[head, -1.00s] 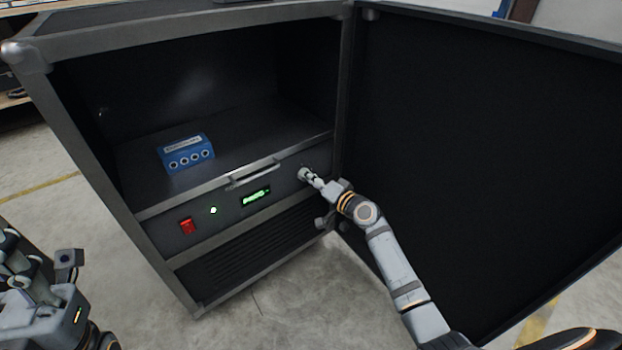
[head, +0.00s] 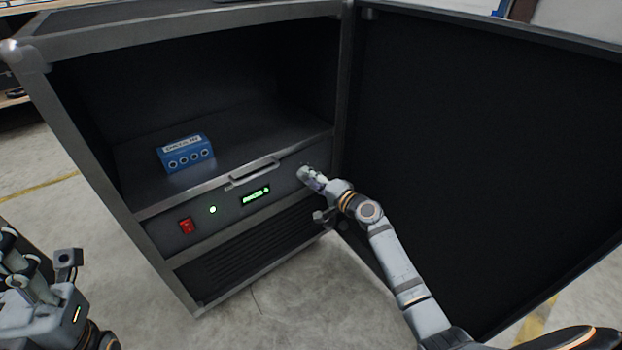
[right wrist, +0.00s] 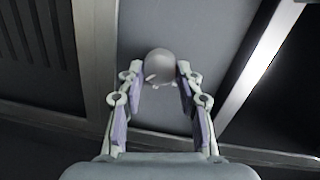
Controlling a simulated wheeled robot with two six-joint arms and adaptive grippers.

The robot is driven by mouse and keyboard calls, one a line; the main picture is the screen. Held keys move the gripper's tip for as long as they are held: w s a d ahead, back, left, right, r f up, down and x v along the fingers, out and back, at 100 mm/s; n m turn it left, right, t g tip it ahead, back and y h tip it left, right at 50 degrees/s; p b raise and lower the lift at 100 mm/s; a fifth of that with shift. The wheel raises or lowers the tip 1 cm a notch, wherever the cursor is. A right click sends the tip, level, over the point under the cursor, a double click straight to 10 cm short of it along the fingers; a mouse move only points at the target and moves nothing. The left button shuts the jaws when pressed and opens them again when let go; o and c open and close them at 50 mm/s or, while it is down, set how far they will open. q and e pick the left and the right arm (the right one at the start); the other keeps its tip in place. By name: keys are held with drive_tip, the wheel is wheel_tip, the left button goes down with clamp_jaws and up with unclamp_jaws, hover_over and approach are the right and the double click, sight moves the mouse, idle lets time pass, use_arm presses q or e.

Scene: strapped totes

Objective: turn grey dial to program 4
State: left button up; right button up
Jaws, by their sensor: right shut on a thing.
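The grey dial (right wrist: 160,66) sits on the right end of the cabinet's front control panel (head: 225,207). In the right wrist view it is a round grey knob between my two fingers. My right gripper (head: 308,177) is shut on the dial, and its fingers also show in the right wrist view (right wrist: 158,84). In the head view the fingers hide most of the dial, so its pointer cannot be read. A small green display (head: 256,195) on the panel shows text too small to read surely. My left gripper (head: 25,275) is at the lower left, away from the cabinet; its finger opening is unclear.
The open cabinet door (head: 480,150) fills the right side.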

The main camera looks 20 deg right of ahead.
drive_tip(key=o, duration=1.1)
drive_tip(key=shift+o, duration=0.2)
drive_tip(key=v, duration=1.2)
